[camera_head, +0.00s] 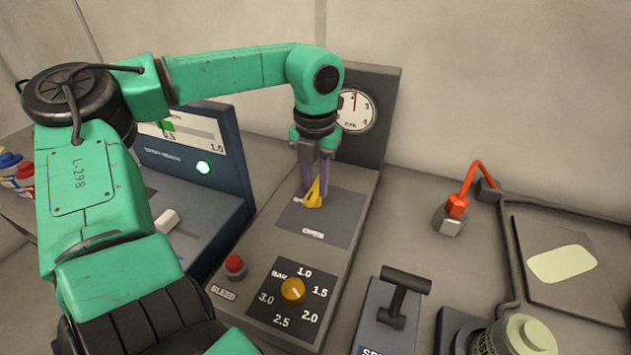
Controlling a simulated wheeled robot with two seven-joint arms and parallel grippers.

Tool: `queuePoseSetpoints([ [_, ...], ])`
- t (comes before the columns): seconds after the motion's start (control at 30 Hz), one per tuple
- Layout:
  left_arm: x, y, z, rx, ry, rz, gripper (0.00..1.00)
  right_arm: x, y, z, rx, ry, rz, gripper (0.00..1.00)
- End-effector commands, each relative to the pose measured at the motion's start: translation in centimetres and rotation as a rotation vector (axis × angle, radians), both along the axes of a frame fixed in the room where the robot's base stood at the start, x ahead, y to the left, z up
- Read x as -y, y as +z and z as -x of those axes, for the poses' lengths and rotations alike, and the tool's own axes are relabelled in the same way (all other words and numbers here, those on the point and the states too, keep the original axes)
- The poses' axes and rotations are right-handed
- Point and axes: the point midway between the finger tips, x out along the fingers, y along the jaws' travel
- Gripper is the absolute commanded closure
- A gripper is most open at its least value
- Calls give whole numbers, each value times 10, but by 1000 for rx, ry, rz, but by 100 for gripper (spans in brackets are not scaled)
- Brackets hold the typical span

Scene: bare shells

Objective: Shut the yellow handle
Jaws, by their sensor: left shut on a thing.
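The yellow handle (313,196) stands on a dark plate (338,225) marked "OPEN" in the upper part of a grey panel. My left gripper (315,186) reaches down over it from above, with its fingers on either side of the handle. The left gripper is shut on the yellow handle. Its fingers hide part of the handle. My right gripper is not in view.
A dial gauge (356,111) stands behind the handle. A red button (234,265) and a yellow knob (292,290) are on the panel's near part. A black T-shaped lever (404,283) and an orange-red part (457,206) are at right. A blue-grey device (195,150) stands left.

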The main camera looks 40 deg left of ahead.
Motion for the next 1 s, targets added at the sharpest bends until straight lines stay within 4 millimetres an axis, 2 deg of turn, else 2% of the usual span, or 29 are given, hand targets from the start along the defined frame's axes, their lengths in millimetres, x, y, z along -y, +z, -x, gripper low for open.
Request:
queuePoseSetpoints([
  [0.37,-1,1,0,1,-153,-2,100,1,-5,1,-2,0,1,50],
  [1.0,-3,2,-1,3,-738,-2,100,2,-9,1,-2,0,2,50],
])
